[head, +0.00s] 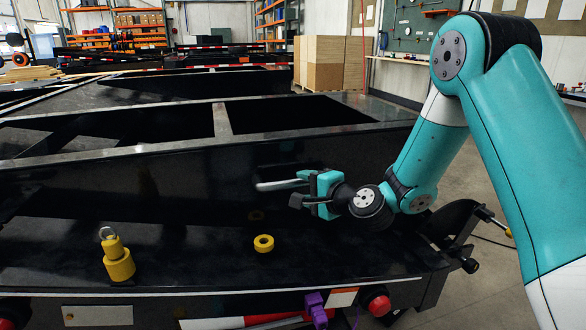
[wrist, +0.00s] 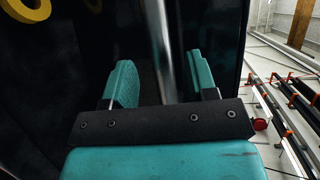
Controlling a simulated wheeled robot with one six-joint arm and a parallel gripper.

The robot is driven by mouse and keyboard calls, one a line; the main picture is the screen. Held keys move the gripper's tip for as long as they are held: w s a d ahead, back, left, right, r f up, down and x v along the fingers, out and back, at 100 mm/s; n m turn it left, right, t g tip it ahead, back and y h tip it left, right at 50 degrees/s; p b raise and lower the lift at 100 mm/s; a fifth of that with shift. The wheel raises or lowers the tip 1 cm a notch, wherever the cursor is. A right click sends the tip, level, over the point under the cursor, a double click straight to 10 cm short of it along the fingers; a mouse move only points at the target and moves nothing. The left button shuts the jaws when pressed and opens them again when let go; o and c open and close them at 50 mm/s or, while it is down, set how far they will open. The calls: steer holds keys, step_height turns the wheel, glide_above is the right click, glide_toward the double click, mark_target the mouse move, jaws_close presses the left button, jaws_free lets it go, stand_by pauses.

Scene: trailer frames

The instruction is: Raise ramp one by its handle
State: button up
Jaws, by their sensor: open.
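A smooth silvery bar, which looks like the handle (head: 278,185), stands out near the black sloping panel of the trailer frame. My gripper (head: 318,190) is at the bar's right end, with teal fingers. In the wrist view the bar (wrist: 160,40) runs down between the two spread fingers of my gripper (wrist: 158,80), with a gap on both sides. The fingers are open and do not appear to press on it. The bar's lower end is hidden behind the dark gripper plate. I cannot tell which black panel is ramp one.
A yellow ring (head: 263,243) and a yellow coupling piece (head: 117,259) sit on the black surface below. A purple part (head: 316,309) and red lamps (head: 379,305) are along the front edge. Wooden boxes (head: 325,76) stand behind. Open floor shows at right.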

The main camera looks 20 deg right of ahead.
mark_target(298, 183)
steer(key=p+x, duration=0.2)
steer(key=x, duration=0.2)
steer(key=shift+r, duration=0.15)
steer(key=shift+w+a+f, duration=0.2)
steer(key=shift+w+f, duration=0.05)
steer(key=shift+w, duration=0.15)
